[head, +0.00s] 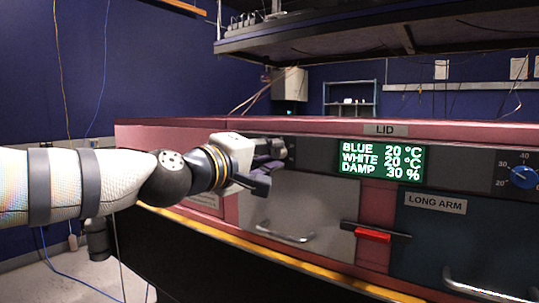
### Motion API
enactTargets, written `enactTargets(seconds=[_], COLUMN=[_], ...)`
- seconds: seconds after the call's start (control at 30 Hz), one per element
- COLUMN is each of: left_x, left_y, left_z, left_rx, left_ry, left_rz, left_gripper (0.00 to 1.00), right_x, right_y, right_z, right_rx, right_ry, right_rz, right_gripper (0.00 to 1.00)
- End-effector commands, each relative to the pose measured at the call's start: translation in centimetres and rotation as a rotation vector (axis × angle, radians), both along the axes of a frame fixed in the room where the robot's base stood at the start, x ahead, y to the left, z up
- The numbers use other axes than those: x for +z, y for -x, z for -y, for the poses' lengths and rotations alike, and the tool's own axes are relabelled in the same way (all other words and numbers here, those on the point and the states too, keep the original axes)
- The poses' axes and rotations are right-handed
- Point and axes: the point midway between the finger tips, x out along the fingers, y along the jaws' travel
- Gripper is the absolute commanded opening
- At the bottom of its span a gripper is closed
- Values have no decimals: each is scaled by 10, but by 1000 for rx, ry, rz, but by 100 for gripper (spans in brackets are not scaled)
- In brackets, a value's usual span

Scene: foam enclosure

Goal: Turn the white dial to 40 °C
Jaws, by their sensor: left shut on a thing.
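My left gripper (266,164) reaches in from the left to the dark control panel, left of the display. It is shut at the panel on the white dial, which its fingers hide, so its pointer cannot be read. The green-lit display (381,162) reads BLUE 20 °C, WHITE 20 °C and DAMP 30 %. My right gripper is not in view.
A blue dial (523,177) with a numbered scale sits at the panel's right end. Below are a light door with a handle (287,235), a red latch (373,235) and a dark LONG ARM door (450,235). A dark shelf (370,40) hangs above the pink lid.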

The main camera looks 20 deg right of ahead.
Motion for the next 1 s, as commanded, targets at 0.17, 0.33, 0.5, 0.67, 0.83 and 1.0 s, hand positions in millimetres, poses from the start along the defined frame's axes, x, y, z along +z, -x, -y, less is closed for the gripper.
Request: enactTargets(seconds=[0.17, 0.33, 0.5, 0.67, 0.83, 1.0], left_x=[-1, 0, 0, 0, 0, 1], left_y=[0, 0, 0, 0, 0, 9], left_z=[0, 0, 0, 0, 0, -15], left_rx=[0, 0, 0, 0, 0, 2], left_ry=[-9, -9, -9, -7, -7, -6], left_rz=[10, 10, 10, 9, 9, 10], left_gripper=[0, 0, 27, 43, 43, 43], right_x=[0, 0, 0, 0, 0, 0], right_y=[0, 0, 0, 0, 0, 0], right_z=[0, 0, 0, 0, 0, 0], right_rx=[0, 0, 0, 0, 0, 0], right_ry=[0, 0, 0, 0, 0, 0], right_rz=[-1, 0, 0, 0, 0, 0], right_gripper=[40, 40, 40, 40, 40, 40])
